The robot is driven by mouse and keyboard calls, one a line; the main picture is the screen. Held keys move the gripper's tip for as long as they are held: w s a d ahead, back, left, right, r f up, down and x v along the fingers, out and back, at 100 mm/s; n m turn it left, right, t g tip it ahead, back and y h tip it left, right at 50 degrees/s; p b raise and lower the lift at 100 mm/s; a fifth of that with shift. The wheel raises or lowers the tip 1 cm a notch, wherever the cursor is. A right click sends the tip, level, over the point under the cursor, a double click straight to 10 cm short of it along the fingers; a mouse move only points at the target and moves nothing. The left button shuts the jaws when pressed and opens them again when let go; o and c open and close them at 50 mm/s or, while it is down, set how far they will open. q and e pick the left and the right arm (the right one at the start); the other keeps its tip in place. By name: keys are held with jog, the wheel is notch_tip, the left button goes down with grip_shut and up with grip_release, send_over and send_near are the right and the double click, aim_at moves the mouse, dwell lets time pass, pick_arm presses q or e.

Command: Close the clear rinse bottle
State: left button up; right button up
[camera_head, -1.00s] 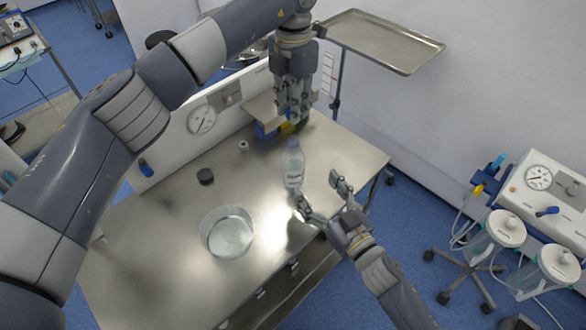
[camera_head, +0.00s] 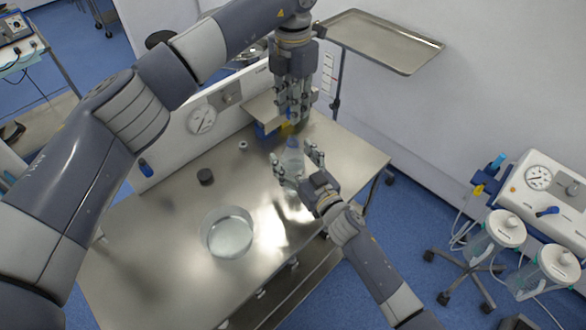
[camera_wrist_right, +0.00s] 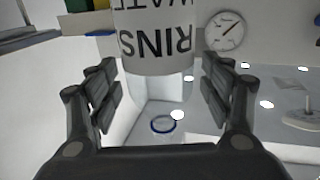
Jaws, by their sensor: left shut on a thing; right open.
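The clear rinse bottle (camera_head: 292,159) stands upright on the steel table, its top bluish. In the right wrist view its white label (camera_wrist_right: 155,42) reads upside down. My right gripper (camera_head: 294,156) is open, its fingers on either side of the bottle; the wrist view shows a gap beside each finger. A round, blue-rimmed clear shape (camera_wrist_right: 163,124) shows below the label; I cannot tell whether it is the bottle's mouth. My left gripper (camera_head: 291,119) points down just above and behind the bottle. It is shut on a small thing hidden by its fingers.
A clear round basin (camera_head: 228,234) stands front left of the bottle. A black round lid (camera_head: 205,177) and a small white piece (camera_head: 243,146) lie to the left. Coloured boxes (camera_head: 266,131) stand behind, near the left gripper.

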jog(key=c, duration=1.6)
pick_arm(q)
jog(key=shift+f, duration=2.5)
pick_arm(e)
jog(key=shift+c, duration=0.2)
pick_arm(q)
jog(key=shift+f, duration=0.9)
jog(key=shift+f, duration=0.6)
